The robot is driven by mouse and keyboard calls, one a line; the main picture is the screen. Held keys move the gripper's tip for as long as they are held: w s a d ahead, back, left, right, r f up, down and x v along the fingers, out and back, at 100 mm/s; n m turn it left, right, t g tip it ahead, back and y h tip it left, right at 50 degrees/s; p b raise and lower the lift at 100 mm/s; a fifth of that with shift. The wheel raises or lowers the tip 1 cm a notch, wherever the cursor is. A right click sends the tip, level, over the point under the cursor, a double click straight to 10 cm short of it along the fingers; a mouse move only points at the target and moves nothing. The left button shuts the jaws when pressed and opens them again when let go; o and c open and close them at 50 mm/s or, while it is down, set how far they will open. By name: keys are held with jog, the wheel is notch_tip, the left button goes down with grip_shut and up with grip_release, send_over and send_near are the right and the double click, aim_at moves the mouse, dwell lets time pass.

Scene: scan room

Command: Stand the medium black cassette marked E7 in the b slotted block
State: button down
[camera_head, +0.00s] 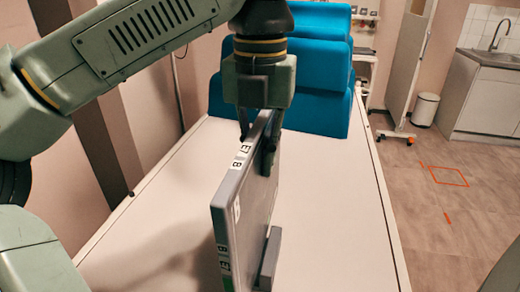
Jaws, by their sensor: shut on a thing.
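A flat grey-black cassette (248,212) stands upright on edge over the white table. White labels on its top edge look like E7 and B, and more labels show on its near edge. My gripper (257,140) is above the cassette's far upper part, shut on it with one finger on each side. A grey block (270,260) shows just right of the cassette's lower part; the cassette hides the rest of it. I cannot tell which letter the block bears, or whether the cassette is in a slot or beside the block.
The white table (345,215) is bare to the right of the cassette. Blue stacked cushions (318,85) stand at its far end. A sink cabinet (487,105) and a white bin (425,109) are at the far right, beyond open floor.

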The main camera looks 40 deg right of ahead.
jog(key=shift+f+b, duration=1.45)
jog(key=shift+f, duration=0.75)
jog(key=shift+f, duration=0.15)
jog(key=c, duration=1.5)
grip_release()
jog(key=shift+c, duration=0.2)
jog(key=shift+f, duration=0.1)
